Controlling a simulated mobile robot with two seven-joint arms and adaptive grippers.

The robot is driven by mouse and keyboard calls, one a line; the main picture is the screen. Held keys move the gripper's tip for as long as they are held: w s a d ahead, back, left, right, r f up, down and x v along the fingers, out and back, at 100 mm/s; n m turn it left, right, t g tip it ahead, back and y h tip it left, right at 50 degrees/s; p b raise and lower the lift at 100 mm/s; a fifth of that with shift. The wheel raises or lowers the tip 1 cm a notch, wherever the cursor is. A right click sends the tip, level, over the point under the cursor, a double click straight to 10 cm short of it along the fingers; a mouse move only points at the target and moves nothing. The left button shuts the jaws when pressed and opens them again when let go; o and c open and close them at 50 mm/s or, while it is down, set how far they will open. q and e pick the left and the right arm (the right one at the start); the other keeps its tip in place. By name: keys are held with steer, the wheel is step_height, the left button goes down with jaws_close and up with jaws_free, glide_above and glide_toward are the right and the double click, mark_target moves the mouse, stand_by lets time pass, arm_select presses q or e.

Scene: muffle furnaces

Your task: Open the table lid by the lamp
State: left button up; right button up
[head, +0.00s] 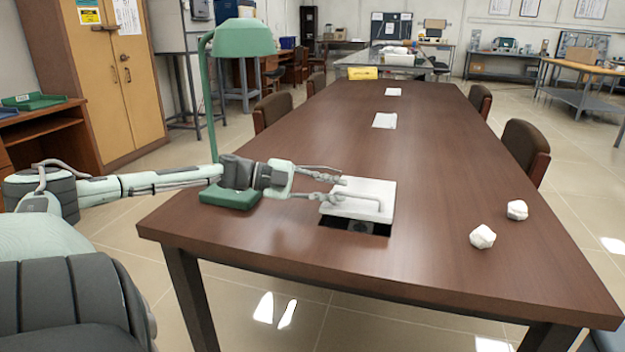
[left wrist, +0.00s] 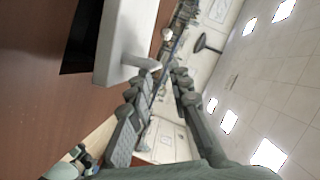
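The table lid (head: 372,199) is a pale grey-white panel in the brown table top near the lamp. It looks raised and tilted, with a dark opening and a grey part showing under its front edge. It also fills the upper left of the left wrist view (left wrist: 125,38), with a dark gap beside it. The green lamp (head: 244,38) stands left of the lid on a green base. My left gripper (head: 338,190) is at the lid's left side, fingers apart, with nothing seen between them. Whether a finger touches the lid is unclear. My right gripper is out of view.
Two crumpled white paper balls (head: 482,237) lie at the table's right. White sheets (head: 385,120) and a yellow box (head: 362,73) lie farther back. Brown chairs (head: 526,146) stand along the sides.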

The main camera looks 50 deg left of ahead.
arm_select(q)
steer(key=shift+v, duration=0.95)
steer(key=v, duration=0.3)
steer(key=shift+r, duration=0.15)
steer(key=shift+r, duration=0.1)
